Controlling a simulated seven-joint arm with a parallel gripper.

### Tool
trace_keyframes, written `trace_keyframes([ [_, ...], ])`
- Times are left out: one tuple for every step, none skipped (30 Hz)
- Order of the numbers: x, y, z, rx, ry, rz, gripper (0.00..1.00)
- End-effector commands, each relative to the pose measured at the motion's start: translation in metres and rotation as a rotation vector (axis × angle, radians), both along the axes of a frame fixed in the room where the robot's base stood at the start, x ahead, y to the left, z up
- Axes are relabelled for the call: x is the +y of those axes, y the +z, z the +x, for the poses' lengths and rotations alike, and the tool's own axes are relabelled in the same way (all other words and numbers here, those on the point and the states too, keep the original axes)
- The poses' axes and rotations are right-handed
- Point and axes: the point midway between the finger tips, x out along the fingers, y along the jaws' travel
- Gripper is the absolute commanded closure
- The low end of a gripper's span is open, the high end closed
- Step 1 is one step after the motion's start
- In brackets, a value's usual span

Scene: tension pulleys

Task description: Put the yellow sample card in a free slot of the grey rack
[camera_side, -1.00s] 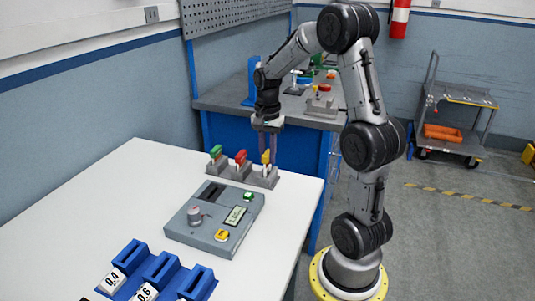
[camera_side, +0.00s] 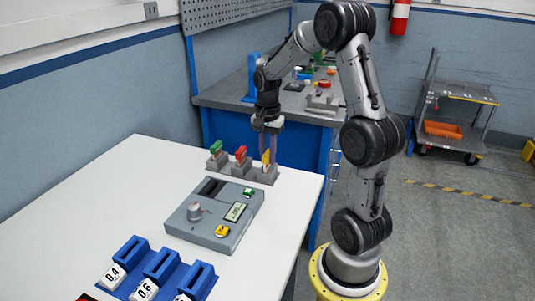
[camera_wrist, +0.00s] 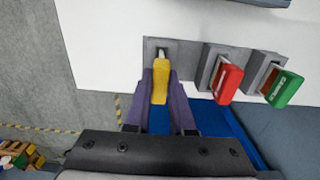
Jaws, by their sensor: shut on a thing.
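The yellow sample card (camera_side: 265,157) stands upright at the right-hand block of the grey rack (camera_side: 217,164) in the side view. In the wrist view the yellow card (camera_wrist: 160,82) is at the leftmost block of the rack (camera_wrist: 148,50), with part of that block's dark slot showing beyond it. My gripper (camera_wrist: 162,88) is shut on the yellow card, one purple finger on each side. It also shows above the rack's right end in the side view (camera_side: 269,150). How deep the card sits in the slot is hidden.
A red card (camera_side: 240,153) and a green card (camera_side: 215,147) stand in the rack's other blocks. A grey device (camera_side: 180,222) with a dark slot, knob and buttons lies nearer on the white table (camera_side: 110,200). Blue labelled holders (camera_side: 165,268) stand at the front.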

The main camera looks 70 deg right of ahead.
Motion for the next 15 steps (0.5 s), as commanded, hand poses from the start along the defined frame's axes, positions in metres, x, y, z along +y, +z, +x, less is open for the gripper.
trace_keyframes([
  [0.0, 0.0001, 0.0, 0.0, 0.0, 0.0, 1.0],
  [0.0, 0.0001, 0.0001, 0.0, 0.0, 0.0, 1.0],
  [0.0, 0.0001, 0.0001, 0.0, 0.0, 0.0, 1.0],
  [0.0, 0.0, 0.0001, 0.0, 0.0, 0.0, 1.0],
  [0.0, -0.0002, 0.0, 0.0, 0.0, 0.0, 1.0],
  [0.0, -0.0005, 0.0, 0.0, 0.0, 0.0, 1.0],
  [0.0, -0.0008, 0.0, 0.0, 0.0, 0.0, 1.0],
  [0.0, -0.0013, 0.0, 0.0, 0.0, 0.0, 1.0],
  [0.0, -0.002, 0.0, 0.0, 0.0, 0.0, 1.0],
  [0.0, -0.0026, 0.0, 0.0, 0.0, 0.0, 1.0],
  [0.0, -0.0033, 0.0, 0.0, 0.0, 0.0, 1.0],
  [0.0, -0.0043, 0.0001, 0.0, 0.0, 0.0, 1.0],
  [-0.0001, -0.005, 0.0001, 0.0, 0.0, 0.0, 1.0],
  [-0.0001, -0.0057, 0.0001, 0.0, 0.0, 0.0, 1.0],
  [-0.0001, -0.0066, 0.0001, 0.0, 0.0, 0.0, 1.0],
])
